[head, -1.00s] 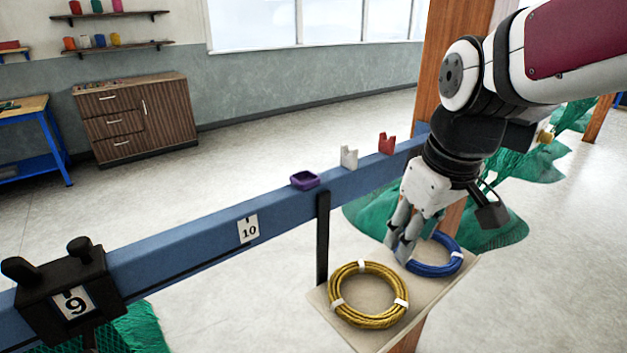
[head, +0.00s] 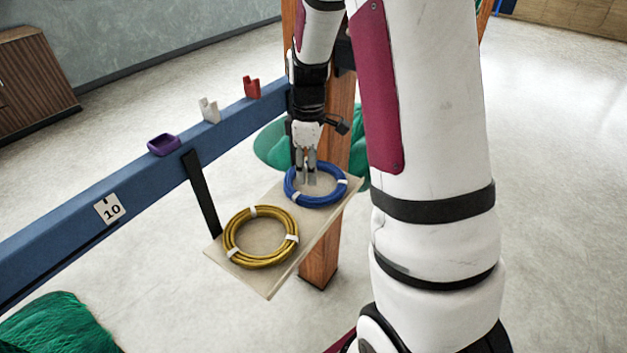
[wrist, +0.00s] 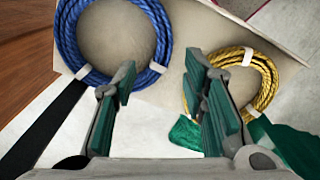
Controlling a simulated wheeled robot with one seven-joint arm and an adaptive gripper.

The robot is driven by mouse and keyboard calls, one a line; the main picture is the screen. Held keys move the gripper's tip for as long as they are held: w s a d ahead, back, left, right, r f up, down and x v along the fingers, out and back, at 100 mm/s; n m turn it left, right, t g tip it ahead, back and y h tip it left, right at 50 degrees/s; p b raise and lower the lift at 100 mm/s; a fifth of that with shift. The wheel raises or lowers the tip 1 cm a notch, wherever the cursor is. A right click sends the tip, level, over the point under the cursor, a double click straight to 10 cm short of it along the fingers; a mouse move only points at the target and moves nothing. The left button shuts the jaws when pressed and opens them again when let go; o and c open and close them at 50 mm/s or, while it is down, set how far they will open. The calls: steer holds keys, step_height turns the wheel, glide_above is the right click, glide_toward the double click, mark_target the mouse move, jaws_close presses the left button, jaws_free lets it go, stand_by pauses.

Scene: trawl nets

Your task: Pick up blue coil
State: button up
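The blue coil (head: 322,203), tied with white bands, lies flat on a small beige shelf (head: 306,229). It also shows at the upper left of the wrist view (wrist: 68,38). My gripper (head: 306,180) points down at the coil, its fingertips over or within the ring in the head view. In the wrist view my gripper (wrist: 163,62) has its fingers wide apart with nothing held. The coil's right side appears between the fingertips there. I cannot tell whether the fingertips are at the coil's height.
A yellow coil (head: 230,238) lies beside the blue one on the shelf. A blue beam (head: 135,178) runs behind, carrying a purple tray (head: 163,146), a white holder (head: 209,110) and a red holder (head: 252,87). A wooden post (head: 321,258) stands close by the shelf.

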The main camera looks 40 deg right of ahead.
mark_target(310, 197)
steer(key=f, duration=0.4)
steer(key=f+p, duration=0.1)
steer(key=f, duration=0.4)
steer(key=shift+s+a+f, duration=0.1)
steer(key=shift+s, duration=0.1)
jaws_close()
